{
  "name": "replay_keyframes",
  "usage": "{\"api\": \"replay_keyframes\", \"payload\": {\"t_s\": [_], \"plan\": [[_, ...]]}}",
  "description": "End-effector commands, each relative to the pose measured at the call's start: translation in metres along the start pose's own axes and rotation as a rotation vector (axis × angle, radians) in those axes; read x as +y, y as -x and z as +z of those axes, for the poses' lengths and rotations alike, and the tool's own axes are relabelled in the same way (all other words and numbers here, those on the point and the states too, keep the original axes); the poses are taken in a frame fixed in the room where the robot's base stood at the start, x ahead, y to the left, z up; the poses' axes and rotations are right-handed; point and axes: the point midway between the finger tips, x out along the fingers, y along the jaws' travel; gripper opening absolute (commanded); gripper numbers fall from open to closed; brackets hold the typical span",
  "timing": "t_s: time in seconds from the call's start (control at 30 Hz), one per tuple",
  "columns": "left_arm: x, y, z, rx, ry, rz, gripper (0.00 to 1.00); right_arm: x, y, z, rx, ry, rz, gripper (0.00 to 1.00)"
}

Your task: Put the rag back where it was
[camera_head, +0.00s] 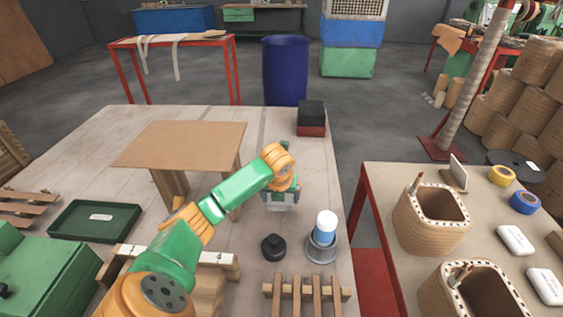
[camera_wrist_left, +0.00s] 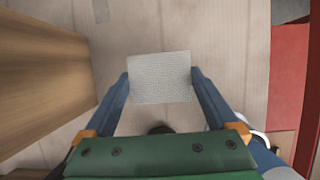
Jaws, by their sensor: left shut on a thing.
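The rag is a small, pale grey, woven rectangle (camera_wrist_left: 160,78) between the two blue fingers of my left gripper (camera_wrist_left: 160,84) in the left wrist view. The gripper is shut on it, one finger at each side. In the head view my left gripper (camera_head: 282,196) points down over the pale table (camera_head: 110,130), right of the small wooden stand. A pale patch that seems to be the rag (camera_head: 280,207) shows there, partly hidden by the gripper. I cannot tell whether it touches the table. My right gripper is not in view.
Near the gripper are the wooden stand (camera_head: 185,140), a black and red block (camera_head: 311,118), a black knob-like piece (camera_head: 273,247) and a white-capped canister (camera_head: 323,238). A slatted rack (camera_head: 305,292) lies in front.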

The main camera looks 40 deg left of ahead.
Motion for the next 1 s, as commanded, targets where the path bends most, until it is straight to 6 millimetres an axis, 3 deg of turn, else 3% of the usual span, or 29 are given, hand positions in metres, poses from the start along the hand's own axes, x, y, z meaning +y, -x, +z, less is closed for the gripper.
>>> {"api": "replay_keyframes", "payload": {"t_s": [0.27,0.6,0.63,0.67,1.0], "plan": [[-0.002,-0.037,-0.009,0.001,0.000,0.002,0.40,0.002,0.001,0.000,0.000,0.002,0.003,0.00],[-0.002,-0.043,-0.010,-0.002,0.000,0.001,0.40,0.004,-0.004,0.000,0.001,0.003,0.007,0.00],[-0.002,-0.043,-0.010,-0.001,0.000,0.001,0.95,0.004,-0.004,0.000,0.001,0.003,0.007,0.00],[-0.002,-0.042,-0.010,-0.001,0.000,0.001,1.00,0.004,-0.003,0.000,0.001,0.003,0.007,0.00],[-0.002,-0.032,-0.008,-0.003,0.000,-0.001,1.00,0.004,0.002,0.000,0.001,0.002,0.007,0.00]]}}
